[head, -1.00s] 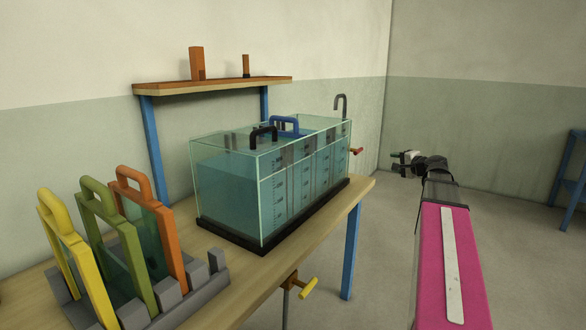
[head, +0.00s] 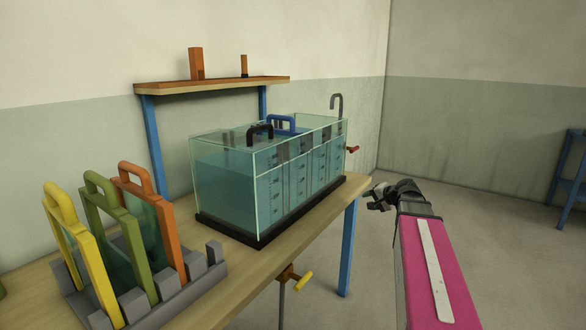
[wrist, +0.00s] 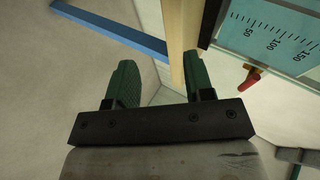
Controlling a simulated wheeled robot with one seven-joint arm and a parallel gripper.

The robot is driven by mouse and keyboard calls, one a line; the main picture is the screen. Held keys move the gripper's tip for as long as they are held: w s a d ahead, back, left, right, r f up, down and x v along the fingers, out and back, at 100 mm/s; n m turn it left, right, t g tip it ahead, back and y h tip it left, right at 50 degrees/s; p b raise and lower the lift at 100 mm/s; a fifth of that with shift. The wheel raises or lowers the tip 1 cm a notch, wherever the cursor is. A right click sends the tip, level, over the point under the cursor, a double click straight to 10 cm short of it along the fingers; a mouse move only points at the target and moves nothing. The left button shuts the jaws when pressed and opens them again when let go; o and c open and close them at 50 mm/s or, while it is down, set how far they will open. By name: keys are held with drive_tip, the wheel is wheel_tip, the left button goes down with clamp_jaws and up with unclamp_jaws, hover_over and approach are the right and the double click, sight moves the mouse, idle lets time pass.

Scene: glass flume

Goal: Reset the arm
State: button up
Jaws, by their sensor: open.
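My gripper (head: 378,198) hangs in free air at the end of my pink arm, to the right of the table's far right corner. In the wrist view my gripper (wrist: 156,88) shows two green fingers set wide apart with nothing between them. It is open and empty. The glass flume (head: 262,188) stands on the table to its left, filled with bluish water. In the wrist view part of the flume (wrist: 275,38) with scale marks shows at upper right, apart from the fingers.
A red-handled tap (head: 352,149) sticks out from the flume's end, near my gripper's side. Yellow, green (head: 122,240) and orange framed panels stand in a grey rack on the wooden table (head: 318,218). A yellow-handled valve (head: 303,282) hangs below. Open floor lies right.

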drive_tip(key=s+a+f+n+g+h, duration=0.3)
drive_tip(key=s+a+f+n+g, duration=0.1)
drive_tip(key=s+f, duration=0.6)
drive_tip(key=s+a+f+n+g+h, duration=0.3)
drive_tip(key=s+a+f, duration=0.4)
drive_tip(key=s+f, duration=0.4)
wheel_tip(320, 180, down, 3)
drive_tip(key=shift+a+r+n+g+h, duration=0.15)
drive_tip(key=shift+n+g+h, duration=0.3)
drive_tip(key=shift+g, duration=0.65)
drive_tip(key=shift+o, duration=0.3)
